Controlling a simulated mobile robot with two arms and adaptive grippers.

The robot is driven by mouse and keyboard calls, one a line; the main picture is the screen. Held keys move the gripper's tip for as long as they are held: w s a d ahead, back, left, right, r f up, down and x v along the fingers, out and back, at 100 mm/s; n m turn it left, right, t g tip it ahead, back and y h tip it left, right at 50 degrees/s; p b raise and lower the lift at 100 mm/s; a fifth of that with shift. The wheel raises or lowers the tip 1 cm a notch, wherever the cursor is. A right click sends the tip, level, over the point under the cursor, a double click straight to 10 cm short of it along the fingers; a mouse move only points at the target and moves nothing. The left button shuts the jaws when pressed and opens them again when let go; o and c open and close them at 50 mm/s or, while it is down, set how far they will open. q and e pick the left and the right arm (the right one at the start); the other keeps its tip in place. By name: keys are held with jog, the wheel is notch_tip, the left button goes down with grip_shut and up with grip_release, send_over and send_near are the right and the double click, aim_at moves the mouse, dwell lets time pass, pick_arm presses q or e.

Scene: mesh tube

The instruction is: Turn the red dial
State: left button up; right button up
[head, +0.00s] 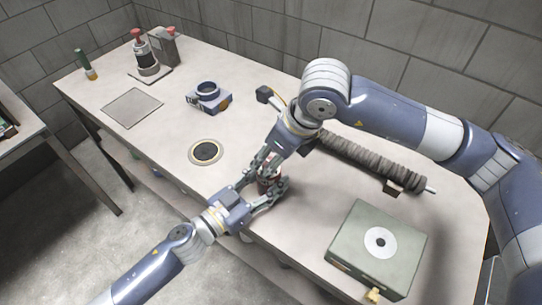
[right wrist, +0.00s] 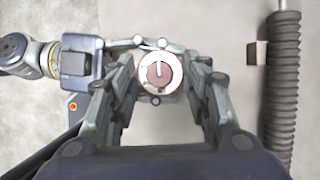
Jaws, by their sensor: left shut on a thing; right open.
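The red dial (right wrist: 159,72) is a round reddish-brown knob with a white pointer mark, inside a pale ring. The pointer points up in the right wrist view. In the head view its dark reddish body (head: 268,185) is mostly hidden between both grippers. My left gripper (head: 270,191) comes in from the lower left and is shut on that body; it also shows at the left of the right wrist view. My right gripper (head: 264,170) reaches down from above and is open. Its fingers stand on either side of the dial in the right wrist view; contact cannot be told.
A ribbed dark tube (head: 370,160) lies behind my right gripper. A green-grey box (head: 345,250) with a white disc stands at the right. A round black-centred plate (head: 206,152), a blue-ringed device (head: 208,97) and a flat square plate (head: 132,107) lie left. The front table edge is close.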

jog(key=v, duration=1.1)
jog(key=shift+r, duration=0.15)
jog(key=shift+s+d, duration=0.1)
pick_arm(q)
jog(key=o, duration=1.2)
jog(key=shift+a, duration=0.1)
